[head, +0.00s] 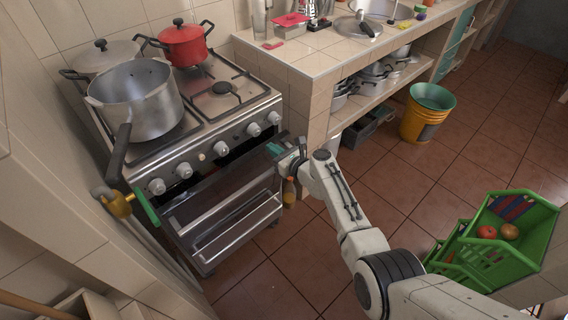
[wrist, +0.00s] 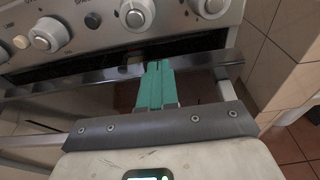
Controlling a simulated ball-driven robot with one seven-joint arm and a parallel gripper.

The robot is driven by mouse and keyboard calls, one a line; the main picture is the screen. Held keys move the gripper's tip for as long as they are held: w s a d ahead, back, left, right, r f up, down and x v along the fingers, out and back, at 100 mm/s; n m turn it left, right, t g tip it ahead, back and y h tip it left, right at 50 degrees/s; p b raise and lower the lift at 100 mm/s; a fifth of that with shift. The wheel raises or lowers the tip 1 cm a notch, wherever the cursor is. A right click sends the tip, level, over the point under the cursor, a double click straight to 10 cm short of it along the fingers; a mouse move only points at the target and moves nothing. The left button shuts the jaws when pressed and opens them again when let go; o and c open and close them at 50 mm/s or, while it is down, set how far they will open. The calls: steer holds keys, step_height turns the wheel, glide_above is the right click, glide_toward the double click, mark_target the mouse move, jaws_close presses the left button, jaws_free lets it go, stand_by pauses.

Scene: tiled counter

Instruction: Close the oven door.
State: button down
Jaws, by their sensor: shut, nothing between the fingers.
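The oven door (head: 222,187) is on the front of the steel stove (head: 140,160), below the knobs. A dark gap shows between the knob panel and the door's top, so the door looks a little open. In the wrist view the door's metal top bar (wrist: 60,88) runs across, with the dark gap behind it. My gripper (head: 273,149) is at the right end of the door's top. Its green fingers (wrist: 158,66) are shut together with nothing between them, and their tips overlap the bar; I cannot tell whether they touch it.
A large pot (head: 138,105) and a red pot (head: 184,45) stand on the stove. A tiled counter (head: 300,70) adjoins on the right, close to my gripper. A bottle (head: 289,192) stands on the floor by the oven. A green crate (head: 540,225) is at the right.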

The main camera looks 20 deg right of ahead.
steer(key=shift+w+a+r, duration=0.1)
steer(key=shift+w+a, duration=0.1)
steer(key=shift+w, duration=0.3)
steer(key=shift+w+a+r, duration=0.1)
steer(key=shift+w+a, duration=0.05)
steer(key=shift+w, duration=0.35)
